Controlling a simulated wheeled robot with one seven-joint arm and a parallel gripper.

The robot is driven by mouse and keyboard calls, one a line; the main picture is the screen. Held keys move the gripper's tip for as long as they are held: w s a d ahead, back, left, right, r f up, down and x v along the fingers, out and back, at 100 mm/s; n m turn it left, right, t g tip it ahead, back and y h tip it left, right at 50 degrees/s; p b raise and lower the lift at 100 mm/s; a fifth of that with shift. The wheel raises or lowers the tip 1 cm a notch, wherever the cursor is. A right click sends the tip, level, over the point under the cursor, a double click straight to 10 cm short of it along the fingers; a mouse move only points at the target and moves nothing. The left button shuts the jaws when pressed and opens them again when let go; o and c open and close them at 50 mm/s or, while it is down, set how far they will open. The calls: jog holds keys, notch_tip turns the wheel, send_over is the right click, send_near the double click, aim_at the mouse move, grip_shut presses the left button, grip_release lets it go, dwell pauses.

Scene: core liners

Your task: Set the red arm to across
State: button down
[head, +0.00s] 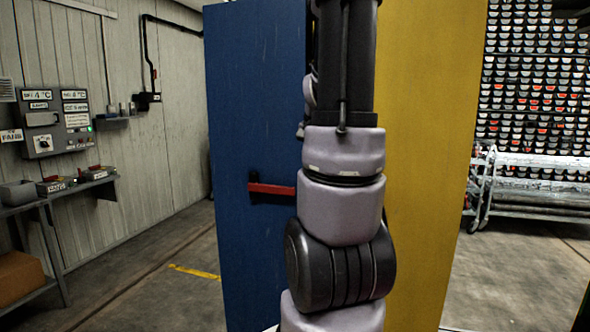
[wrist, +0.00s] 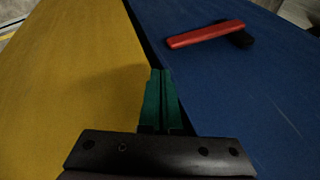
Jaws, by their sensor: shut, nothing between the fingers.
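The red arm (head: 271,188) is a short bar on the blue panel (head: 254,90). My gripper (wrist: 160,73) has green fingers, shut and empty, near the seam between yellow and blue panels, apart from the red arm. The head view hides my gripper.
A yellow panel (head: 430,150) stands right of the blue one. At left are a wall control box (head: 57,121) and a shelf (head: 60,192) with small bins. A metal cart (head: 530,180) stands before a rack at right. Floor left of the blue panel is open.

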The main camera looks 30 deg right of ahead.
jog(key=shift+s+d+r, duration=0.2)
jog(key=shift+s+r, duration=0.35)
jog(key=shift+s, duration=0.35)
jog(key=s+a+r+n+y, duration=0.1)
jog(key=s+a+r+n, duration=0.2)
jog(key=a, duration=0.6)
jog(key=s+a+r+n+t+y, duration=0.1)
jog(key=s+a+r+n, duration=0.1)
jog(key=a, duration=0.7)
jog(key=s+a+r+n+y, duration=0.1)
jog(key=s+a+r+n, duration=0.2)
jog(key=s+a, duration=0.3)
jog(key=a+n, duration=0.1)
jog(key=a, duration=0.2)
jog(key=shift+a+r+t+y, duration=0.35)
jog(key=shift+a+t+y, duration=0.05)
jog(key=shift+s+d, duration=0.1)
